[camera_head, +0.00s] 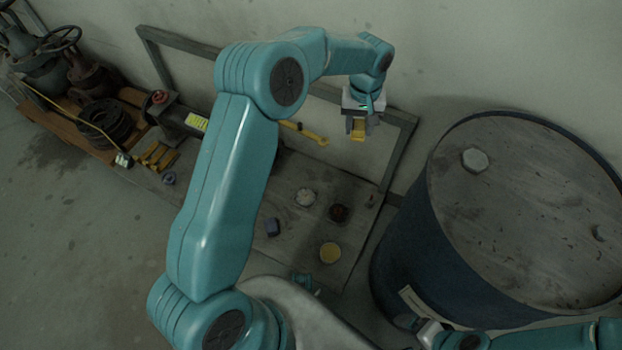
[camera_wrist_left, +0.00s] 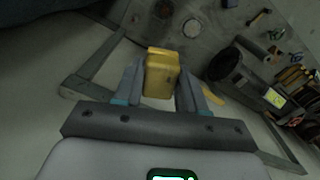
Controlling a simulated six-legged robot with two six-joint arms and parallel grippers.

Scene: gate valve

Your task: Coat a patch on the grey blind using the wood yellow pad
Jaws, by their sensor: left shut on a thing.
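My left gripper (camera_head: 358,128) is shut on a yellow pad (camera_head: 358,131) and holds it in the air near the wall, above the far right part of the bench. In the left wrist view the pad (camera_wrist_left: 160,78) is a yellow block between the two fingers (camera_wrist_left: 160,88). My right gripper (camera_head: 428,328) shows small and dim at the lower right, beside the drum; its jaws are unclear. I cannot pick out the grey blind for sure. A dark round piece (camera_wrist_left: 225,64) shows in the wrist view; my left arm hides that area in the head view.
A blue drum (camera_head: 400,235) stands at the right. The bench (camera_head: 300,230) carries a yellow dish (camera_head: 330,253), a white dish (camera_head: 305,197), a dark red dish (camera_head: 339,213) and a dark purple block (camera_head: 272,227). A yellow wrench (camera_head: 305,131) and a grey frame (camera_head: 400,150) are near the wall.

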